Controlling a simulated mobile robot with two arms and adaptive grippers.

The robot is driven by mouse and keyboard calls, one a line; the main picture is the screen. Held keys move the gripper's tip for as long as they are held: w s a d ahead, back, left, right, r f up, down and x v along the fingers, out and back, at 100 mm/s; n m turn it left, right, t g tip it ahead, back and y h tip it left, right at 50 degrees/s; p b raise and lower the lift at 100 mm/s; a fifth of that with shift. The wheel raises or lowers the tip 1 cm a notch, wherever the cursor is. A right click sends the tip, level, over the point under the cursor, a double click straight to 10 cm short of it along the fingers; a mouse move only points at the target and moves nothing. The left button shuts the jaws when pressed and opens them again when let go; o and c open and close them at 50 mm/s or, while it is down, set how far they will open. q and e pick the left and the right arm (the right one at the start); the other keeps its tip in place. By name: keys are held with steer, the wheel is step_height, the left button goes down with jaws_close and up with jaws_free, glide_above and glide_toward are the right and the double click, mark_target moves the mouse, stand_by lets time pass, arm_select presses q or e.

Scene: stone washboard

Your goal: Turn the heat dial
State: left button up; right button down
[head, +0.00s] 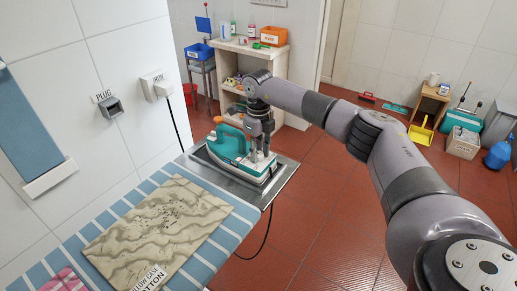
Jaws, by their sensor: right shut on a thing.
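A teal and white iron (232,148) with an orange part at its left end stands on a metal rest (207,158) at the end of the ironing board. My right gripper (258,156) points down onto the top of the iron, toward its right end. It is shut on a small part there, apparently the heat dial. The fingers hide the dial, so its setting cannot be read. My left gripper is out of view.
A striped ironing board (225,232) carries a wrinkled pillowcase (160,228). A shelf unit (228,70) stands behind the iron.

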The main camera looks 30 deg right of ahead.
steer(key=m+p, duration=0.1)
steer(key=m, duration=0.5)
stand_by(0.5)
steer(key=c, duration=1.6)
jaws_free()
steer(key=shift+o, duration=0.2)
step_height(320, 180, up, 12)
